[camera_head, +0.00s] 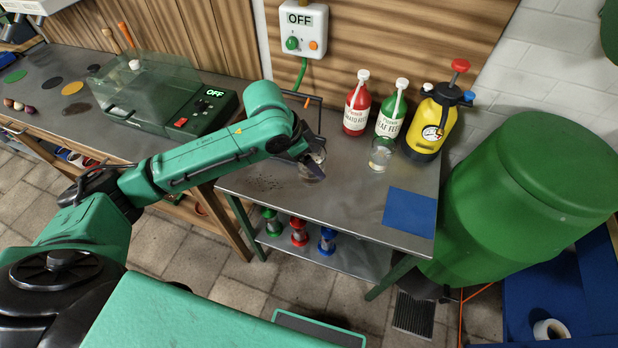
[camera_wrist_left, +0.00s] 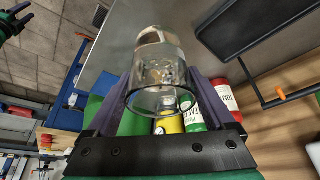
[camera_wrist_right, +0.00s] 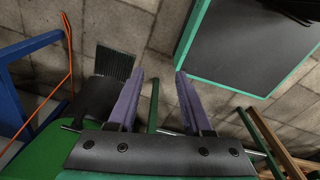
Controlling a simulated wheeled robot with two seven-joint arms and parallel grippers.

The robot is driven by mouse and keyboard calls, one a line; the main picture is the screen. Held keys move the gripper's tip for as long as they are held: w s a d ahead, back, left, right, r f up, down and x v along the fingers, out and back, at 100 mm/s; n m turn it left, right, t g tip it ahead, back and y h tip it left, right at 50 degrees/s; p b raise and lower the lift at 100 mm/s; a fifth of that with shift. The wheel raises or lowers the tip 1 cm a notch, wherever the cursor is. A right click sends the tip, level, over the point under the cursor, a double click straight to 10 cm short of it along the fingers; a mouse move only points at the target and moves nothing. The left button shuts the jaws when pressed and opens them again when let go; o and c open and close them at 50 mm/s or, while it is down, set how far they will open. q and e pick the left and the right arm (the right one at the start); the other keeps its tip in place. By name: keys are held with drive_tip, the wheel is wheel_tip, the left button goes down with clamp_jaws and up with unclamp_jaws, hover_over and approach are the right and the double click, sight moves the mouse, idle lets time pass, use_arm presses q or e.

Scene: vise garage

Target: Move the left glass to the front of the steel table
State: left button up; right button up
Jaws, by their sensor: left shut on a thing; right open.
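My left gripper (camera_head: 312,160) is shut on a clear glass (camera_head: 311,172) over the left half of the steel table (camera_head: 258,184). In the left wrist view the glass (camera_wrist_left: 160,75) sits between the two purple fingers. I cannot tell whether its base touches the table. A second clear glass (camera_head: 379,158) stands on the table to the right, in front of the green bottle. My right gripper (camera_wrist_right: 157,82) is open and empty in the right wrist view, with floor tiles beyond its fingers. It is not seen in the head view.
A red bottle (camera_head: 356,108), a green bottle (camera_head: 391,112) and a yellow sprayer (camera_head: 434,122) stand along the table's back. A blue square (camera_head: 410,211) lies at its front right. The table's front middle is clear. A large green barrel (camera_head: 510,205) stands right of it.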

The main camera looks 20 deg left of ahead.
use_arm(q)
drive_tip(key=f, duration=0.8)
drive_tip(key=shift+w+a+f, duration=0.1)
drive_tip(key=shift+w+a, duration=0.05)
drive_tip(key=shift+a, duration=0.05)
drive_tip(key=shift+f, duration=0.3)
use_arm(e)
drive_tip(key=shift+w+a+r, duration=0.2)
drive_tip(key=shift+w+a, duration=0.05)
drive_tip(key=shift+a, duration=0.25)
drive_tip(key=shift+w+a+r, duration=0.15)
drive_tip(key=shift+w+a, duration=0.1)
drive_tip(key=shift+a, duration=0.2)
use_arm(q)
drive_tip(key=shift+f, duration=0.1)
drive_tip(key=o, duration=1.6)
use_arm(e)
drive_tip(key=shift+d, duration=0.3)
drive_tip(key=shift+d, duration=0.1)
use_arm(q)
drive_tip(key=shift+a+r, duration=0.1)
drive_tip(key=shift+r, duration=0.15)
drive_tip(key=v, duration=1.1)
drive_tip(key=shift+a+r, duration=0.1)
drive_tip(key=shift+r, duration=0.25)
use_arm(e)
drive_tip(key=shift+f, duration=0.2)
